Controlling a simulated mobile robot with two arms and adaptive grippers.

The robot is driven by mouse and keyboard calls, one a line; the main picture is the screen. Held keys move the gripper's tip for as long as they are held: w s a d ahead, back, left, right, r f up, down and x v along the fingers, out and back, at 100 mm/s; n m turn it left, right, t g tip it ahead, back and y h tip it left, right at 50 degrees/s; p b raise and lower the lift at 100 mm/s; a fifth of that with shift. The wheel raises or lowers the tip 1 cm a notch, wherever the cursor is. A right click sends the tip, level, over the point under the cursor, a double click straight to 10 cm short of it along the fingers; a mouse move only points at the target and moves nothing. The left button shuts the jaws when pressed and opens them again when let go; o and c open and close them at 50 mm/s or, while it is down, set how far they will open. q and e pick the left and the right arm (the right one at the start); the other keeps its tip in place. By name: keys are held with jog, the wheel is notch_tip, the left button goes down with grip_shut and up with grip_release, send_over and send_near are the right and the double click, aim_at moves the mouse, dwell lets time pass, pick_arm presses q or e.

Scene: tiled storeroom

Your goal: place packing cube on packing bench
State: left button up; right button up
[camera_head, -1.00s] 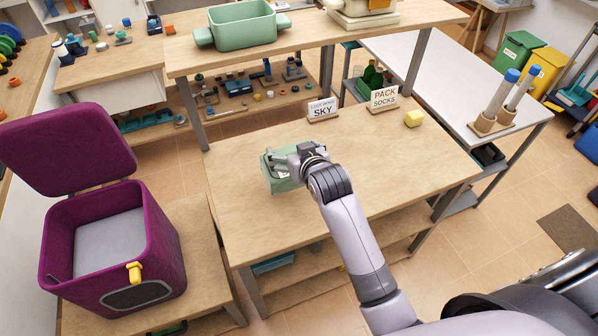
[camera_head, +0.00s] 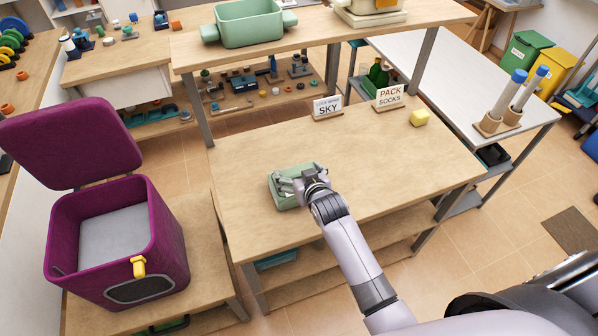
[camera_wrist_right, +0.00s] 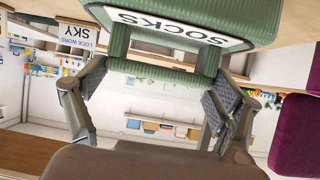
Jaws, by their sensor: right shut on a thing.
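The green packing cube (camera_head: 284,200) is at the left-middle of the wooden packing bench (camera_head: 370,150). In the right wrist view the cube (camera_wrist_right: 185,15) carries a white label reading "SOCKS" and has a ribbed handle (camera_wrist_right: 150,73). My right gripper (camera_head: 300,183) is shut on the cube by this handle; its fingers also show in the wrist view (camera_wrist_right: 155,90). I cannot tell whether the cube's underside touches the bench or hangs just above it. The gripper hides part of the cube. My left gripper is not in view.
A purple open box (camera_head: 165,245) is at the left. A raised shelf (camera_head: 330,28) overhangs behind.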

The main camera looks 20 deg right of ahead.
jog(key=o, duration=1.6)
jog(key=shift+f, duration=0.1)
jog(key=shift+r, duration=0.25)
jog(key=shift+s, duration=0.35)
jog(key=v, duration=1.1)
jog(key=shift+s+r+b, duration=0.15)
jog(key=shift+b, duration=0.15)
